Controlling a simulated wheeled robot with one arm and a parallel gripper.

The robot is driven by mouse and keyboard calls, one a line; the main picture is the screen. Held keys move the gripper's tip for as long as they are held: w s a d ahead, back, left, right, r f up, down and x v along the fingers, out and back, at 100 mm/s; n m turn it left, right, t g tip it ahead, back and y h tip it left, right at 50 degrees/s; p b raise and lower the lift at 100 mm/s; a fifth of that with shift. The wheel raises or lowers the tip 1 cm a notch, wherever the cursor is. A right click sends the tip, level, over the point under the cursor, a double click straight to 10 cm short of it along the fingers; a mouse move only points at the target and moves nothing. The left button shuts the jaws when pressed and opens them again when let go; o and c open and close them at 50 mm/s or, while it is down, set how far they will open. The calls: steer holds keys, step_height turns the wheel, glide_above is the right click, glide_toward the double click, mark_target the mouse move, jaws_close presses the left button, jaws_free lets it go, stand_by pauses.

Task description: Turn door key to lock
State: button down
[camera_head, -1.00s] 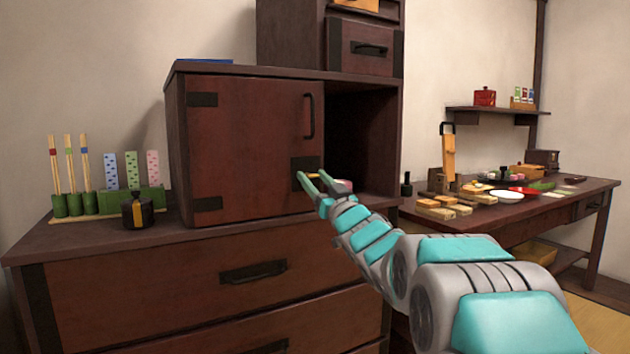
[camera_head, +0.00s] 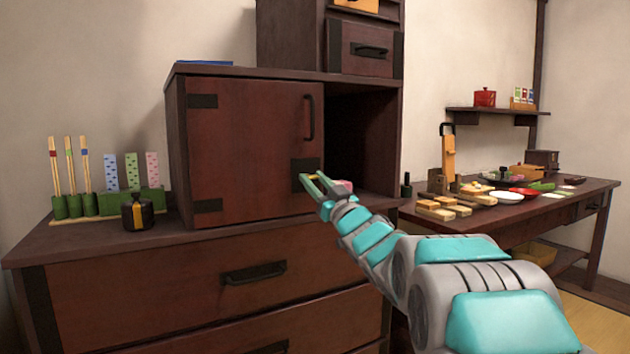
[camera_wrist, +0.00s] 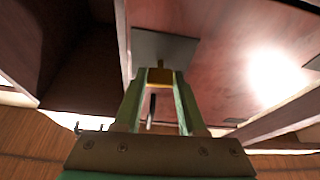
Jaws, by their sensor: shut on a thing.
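The reddish-brown cabinet door (camera_head: 250,145) is closed over the left part of the cabinet, with a black lock plate (camera_head: 305,168) at its lower right. The plate also shows in the wrist view (camera_wrist: 165,47). A brass key (camera_wrist: 160,78) sticks out from the plate. My gripper (camera_head: 311,179) is at the lock plate. In the wrist view its green fingers (camera_wrist: 159,84) are shut on the key from both sides. The keyhole is hidden, and I cannot tell the key's exact angle.
The open cabinet compartment (camera_head: 360,145) is right of the door, with a small pinkish thing (camera_head: 344,185) at its floor. A black jar (camera_head: 138,211) and green stick holders (camera_head: 105,203) stand left on the chest. A table with food (camera_head: 540,205) is at right.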

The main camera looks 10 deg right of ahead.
steer(key=shift+w+d+r+n+g+y+p, duration=0.1)
steer(key=shift+n+g+y+p, duration=0.95)
steer(key=shift+n, duration=2.5)
steer(key=shift+s+d+r+n+g+y+p, duration=0.1)
steer(key=shift+n+g+y+p, duration=0.65)
steer(key=shift+n, duration=2.75)
steer(key=shift+w+d+r+n+g+y+p, duration=0.1)
steer(key=shift+n+g+y+p, duration=0.2)
steer(key=shift+n+g+p, duration=1.55)
steer(key=n+b, duration=0.1)
steer(key=n, duration=0.2)
steer(key=shift+f+n+b, duration=0.1)
steer(key=shift+n+b, duration=0.2)
steer(key=shift+b, duration=0.1)
steer(key=shift+c, duration=2.4)
jaws_free()
steer(key=v, duration=0.7)
steer(key=shift+s+d, duration=0.2)
steer(key=shift+s, duration=0.15)
